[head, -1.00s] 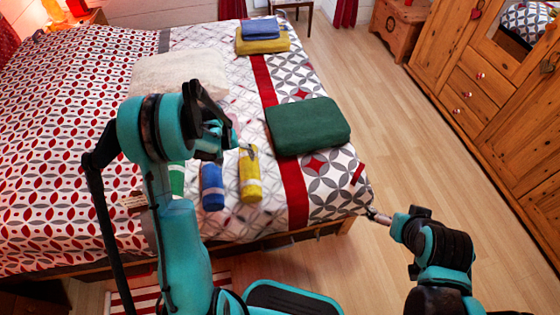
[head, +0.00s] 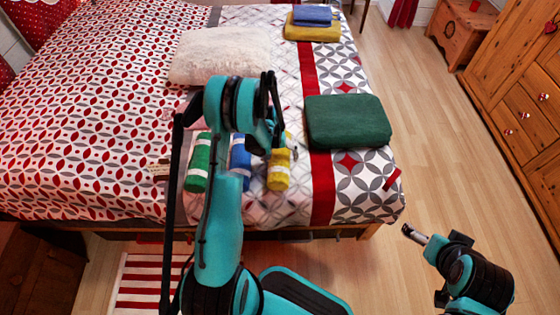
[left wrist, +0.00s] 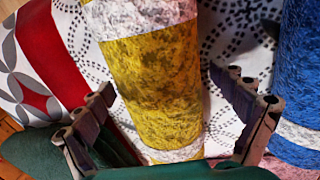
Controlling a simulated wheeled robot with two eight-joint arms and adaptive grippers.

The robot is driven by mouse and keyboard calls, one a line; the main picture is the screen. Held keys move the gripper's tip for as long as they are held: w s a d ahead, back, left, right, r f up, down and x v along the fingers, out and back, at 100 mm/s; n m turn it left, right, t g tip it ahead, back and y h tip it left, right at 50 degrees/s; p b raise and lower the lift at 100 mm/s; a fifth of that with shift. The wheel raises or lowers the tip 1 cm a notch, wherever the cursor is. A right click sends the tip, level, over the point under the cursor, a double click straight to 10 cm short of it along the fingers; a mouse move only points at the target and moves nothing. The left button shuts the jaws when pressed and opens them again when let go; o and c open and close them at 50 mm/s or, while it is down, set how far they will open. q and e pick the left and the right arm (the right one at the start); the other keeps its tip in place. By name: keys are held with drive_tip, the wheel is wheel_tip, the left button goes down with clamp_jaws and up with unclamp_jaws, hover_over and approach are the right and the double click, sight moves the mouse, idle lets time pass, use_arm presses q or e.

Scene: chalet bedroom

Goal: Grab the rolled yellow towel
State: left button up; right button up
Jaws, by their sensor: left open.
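The rolled yellow towel (head: 279,178) has white bands and lies on the bed near its front edge. In the left wrist view, the yellow towel (left wrist: 155,85) runs lengthwise between my fingers. My left gripper (head: 284,148) is at the towel's far part, which it partly hides in the head view. In the left wrist view my left gripper (left wrist: 165,90) is open, one finger on each side of the towel. Whether the fingers touch it, I cannot tell. My right gripper (head: 410,232) is off the bed's front right corner, over the floor; its jaws are too small to read.
A rolled blue towel (head: 240,158) lies close left of the yellow one, and a rolled green towel (head: 198,163) beyond that. A folded green blanket (head: 347,120) lies to the right. A fluffy pillow (head: 220,55) is behind.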

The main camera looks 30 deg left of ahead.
use_arm(q)
drive_tip(key=shift+r, duration=0.1)
drive_tip(key=c, duration=1.4)
drive_tip(key=shift+r, duration=0.1)
